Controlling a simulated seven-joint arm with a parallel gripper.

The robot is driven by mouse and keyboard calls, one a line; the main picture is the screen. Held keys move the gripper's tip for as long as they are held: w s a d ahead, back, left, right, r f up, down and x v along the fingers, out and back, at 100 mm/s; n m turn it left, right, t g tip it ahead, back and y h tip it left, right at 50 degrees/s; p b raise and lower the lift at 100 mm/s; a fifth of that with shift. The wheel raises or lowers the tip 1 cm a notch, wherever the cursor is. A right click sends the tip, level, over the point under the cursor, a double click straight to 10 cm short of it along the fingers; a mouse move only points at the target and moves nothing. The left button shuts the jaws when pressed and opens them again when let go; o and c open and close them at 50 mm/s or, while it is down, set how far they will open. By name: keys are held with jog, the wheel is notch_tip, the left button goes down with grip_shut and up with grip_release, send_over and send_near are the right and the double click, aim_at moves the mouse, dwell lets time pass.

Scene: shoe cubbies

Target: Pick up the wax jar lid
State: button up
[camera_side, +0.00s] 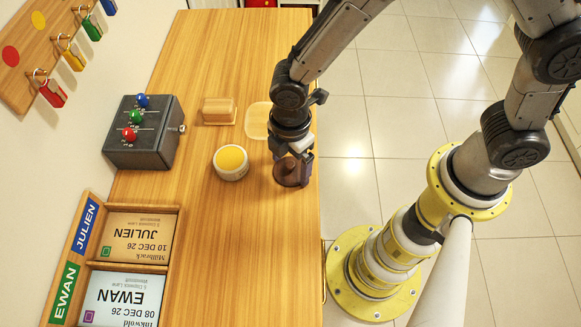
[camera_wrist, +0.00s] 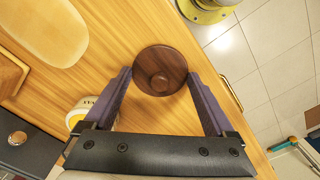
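The wax jar lid is a dark brown round wooden disc with a small knob, lying on the table near its right edge in the side view (camera_side: 287,174). In the wrist view the lid (camera_wrist: 160,60) lies between my two fingertips. My gripper (camera_wrist: 157,76) is open, one finger at each side of the lid; I cannot tell whether they touch it. In the side view my gripper (camera_side: 298,160) is low over the lid and partly hides it. The wax jar (camera_side: 231,162), white with a yellow top, stands left of the lid without a cover.
A pale wooden oval board (camera_side: 257,121) and a wooden block-like piece (camera_side: 218,111) lie behind the jar. A dark box with coloured balls (camera_side: 142,150) and a tray with name cards (camera_side: 176,238) are at the left. The table front is clear.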

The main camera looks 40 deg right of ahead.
jog(key=c, duration=0.8)
jog(key=shift+o, duration=0.2)
jog(key=shift+r, duration=0.15)
